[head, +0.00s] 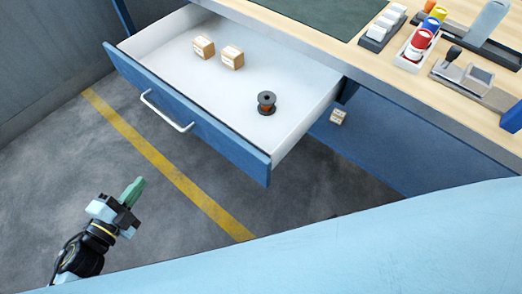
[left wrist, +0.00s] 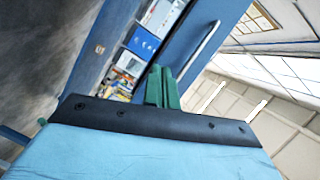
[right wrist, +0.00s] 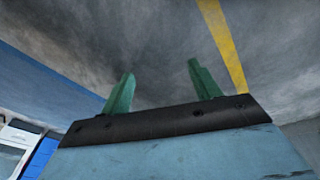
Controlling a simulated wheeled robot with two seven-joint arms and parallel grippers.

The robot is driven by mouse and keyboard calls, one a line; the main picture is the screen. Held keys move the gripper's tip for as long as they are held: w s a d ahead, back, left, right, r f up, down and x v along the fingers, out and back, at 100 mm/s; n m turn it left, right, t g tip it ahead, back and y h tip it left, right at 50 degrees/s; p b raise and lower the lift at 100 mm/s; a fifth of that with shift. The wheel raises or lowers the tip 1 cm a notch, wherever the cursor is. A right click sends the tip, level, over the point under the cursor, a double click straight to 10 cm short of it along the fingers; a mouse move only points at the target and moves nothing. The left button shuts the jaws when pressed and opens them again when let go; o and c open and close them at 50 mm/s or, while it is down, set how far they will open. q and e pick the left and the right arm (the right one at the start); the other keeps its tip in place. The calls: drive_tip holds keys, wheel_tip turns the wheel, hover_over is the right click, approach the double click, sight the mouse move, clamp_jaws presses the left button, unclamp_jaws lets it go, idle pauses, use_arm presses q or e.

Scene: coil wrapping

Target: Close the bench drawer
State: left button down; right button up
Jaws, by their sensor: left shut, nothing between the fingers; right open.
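The bench drawer (head: 220,72) is pulled well out from under the workbench, with its white inside showing. Its blue front (head: 190,110) carries a pale bar handle (head: 166,112). The handle also shows in the left wrist view (left wrist: 203,48). Two small cartons and a dark spool (head: 266,102) lie in the drawer. My left gripper (head: 133,191) is shut and empty, in front of the drawer front and apart from it, below the handle in the head picture. My right gripper (right wrist: 160,88) is open and empty over the floor; the head view does not show it.
The bench top (head: 400,80) holds a green mat (head: 318,12), colored rolls (head: 420,42) and small tools at the right. A small box (head: 337,116) shows beside the drawer's right side, near the blue panel. A yellow line (head: 165,165) crosses the clear grey floor.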

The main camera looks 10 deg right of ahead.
use_arm(q)
drive_tip(key=s+d+r+m+g+h+b, duration=0.2)
drive_tip(key=s+d+r+m+h+b, duration=0.15)
drive_tip(key=d+r+m+h, duration=0.35)
drive_tip(key=y, duration=0.2)
approach(209, 135)
drive_tip(key=shift+m+g, duration=0.3)
drive_tip(key=shift+m, duration=0.1)
drive_tip(key=x, duration=0.6)
drive_tip(key=shift+w+r, duration=0.1)
drive_tip(key=shift+w, duration=0.1)
drive_tip(key=shift+w+d, duration=0.15)
drive_tip(key=shift+d, duration=0.1)
use_arm(e)
drive_tip(key=shift+w+r, duration=0.9)
drive_tip(key=shift+w, duration=0.25)
drive_tip(key=shift+r, duration=0.1)
use_arm(q)
drive_tip(key=shift+w+d, duration=0.1)
